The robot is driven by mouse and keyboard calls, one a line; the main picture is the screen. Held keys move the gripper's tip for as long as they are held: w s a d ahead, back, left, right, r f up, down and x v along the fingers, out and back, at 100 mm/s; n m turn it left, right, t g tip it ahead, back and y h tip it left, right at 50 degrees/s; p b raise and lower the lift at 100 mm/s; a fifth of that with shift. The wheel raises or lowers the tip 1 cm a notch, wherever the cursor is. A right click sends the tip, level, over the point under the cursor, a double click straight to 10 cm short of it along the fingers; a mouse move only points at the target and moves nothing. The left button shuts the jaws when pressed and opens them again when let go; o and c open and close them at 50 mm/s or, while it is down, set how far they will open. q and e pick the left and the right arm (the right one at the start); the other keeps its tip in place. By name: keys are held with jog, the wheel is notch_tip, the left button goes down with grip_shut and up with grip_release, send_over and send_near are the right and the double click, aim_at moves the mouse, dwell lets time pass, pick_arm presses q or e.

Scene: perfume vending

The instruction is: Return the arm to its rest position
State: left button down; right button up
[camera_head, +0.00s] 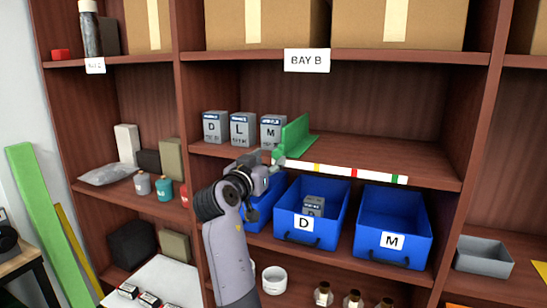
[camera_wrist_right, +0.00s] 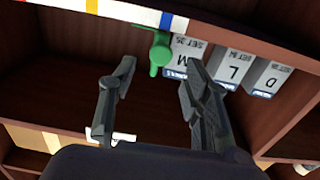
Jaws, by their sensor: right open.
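My right gripper (camera_head: 272,162) is open and empty at the front edge of the middle shelf, just in front of the green bookend (camera_head: 293,136). In the right wrist view, its two fingers (camera_wrist_right: 160,80) are spread apart, with the green piece (camera_wrist_right: 158,52) beyond them. Three grey boxes stand in a row left of the bookend: the D box (camera_head: 215,128), the L box (camera_head: 243,129) and the M box (camera_head: 273,131). My right arm rises from below and partly hides a blue bin (camera_head: 264,212). My left gripper is out of view.
Below, the blue D bin (camera_head: 281,223) holds a grey box (camera_head: 314,205), and the blue M bin (camera_head: 391,251) looks empty. A grey tray (camera_head: 484,263) stands at right. Small bottles (camera_head: 323,294) and a white round container (camera_head: 274,280) are lower down. The middle shelf's right half is clear.

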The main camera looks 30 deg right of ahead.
jog(key=shift+s+a, duration=0.3)
